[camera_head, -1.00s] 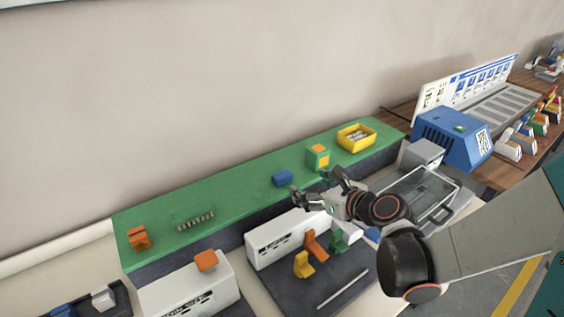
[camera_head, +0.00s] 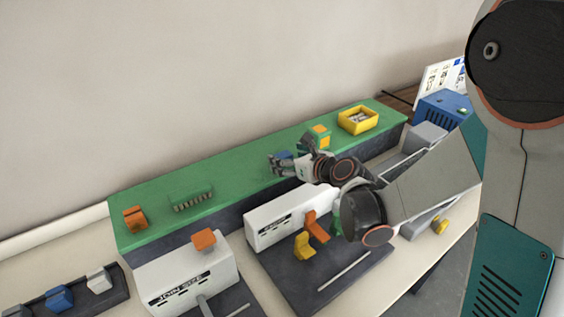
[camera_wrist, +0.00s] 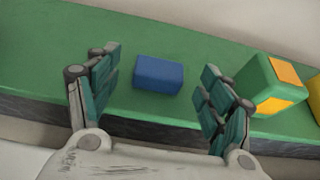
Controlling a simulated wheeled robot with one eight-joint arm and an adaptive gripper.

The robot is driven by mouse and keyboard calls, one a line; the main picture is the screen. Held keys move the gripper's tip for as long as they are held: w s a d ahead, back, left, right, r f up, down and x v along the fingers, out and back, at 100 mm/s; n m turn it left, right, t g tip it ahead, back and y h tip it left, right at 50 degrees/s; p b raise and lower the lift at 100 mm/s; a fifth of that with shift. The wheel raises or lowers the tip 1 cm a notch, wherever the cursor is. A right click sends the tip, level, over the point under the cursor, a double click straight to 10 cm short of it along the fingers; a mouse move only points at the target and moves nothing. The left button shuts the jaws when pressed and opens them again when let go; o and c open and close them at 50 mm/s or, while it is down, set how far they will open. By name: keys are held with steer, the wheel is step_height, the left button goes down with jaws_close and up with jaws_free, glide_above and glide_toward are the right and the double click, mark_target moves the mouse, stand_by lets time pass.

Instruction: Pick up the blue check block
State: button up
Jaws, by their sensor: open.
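The blue check block (camera_wrist: 159,74) lies on the green shelf top (camera_wrist: 60,38). In the wrist view it sits between and a little beyond the two open fingers of my gripper (camera_wrist: 158,92), with clear space on each side and nothing held. In the head view my gripper (camera_head: 280,165) is over the front edge of the green shelf, and the blue block (camera_head: 285,155) is mostly hidden behind its fingers. Whether a finger touches the block cannot be told from the head view.
A green and orange block (camera_wrist: 272,84) stands just right of my gripper, close to the right finger. A yellow bin (camera_head: 358,120) is farther right. An orange block (camera_head: 134,218) and a green comb-like rack (camera_head: 191,200) are at the left.

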steer(key=x, duration=0.3)
steer(key=shift+b, duration=0.4)
steer(key=shift+s+d+r, duration=0.1)
steer(key=c, duration=1.2)
steer(key=shift+o, duration=0.2)
steer(key=shift+r, duration=0.1)
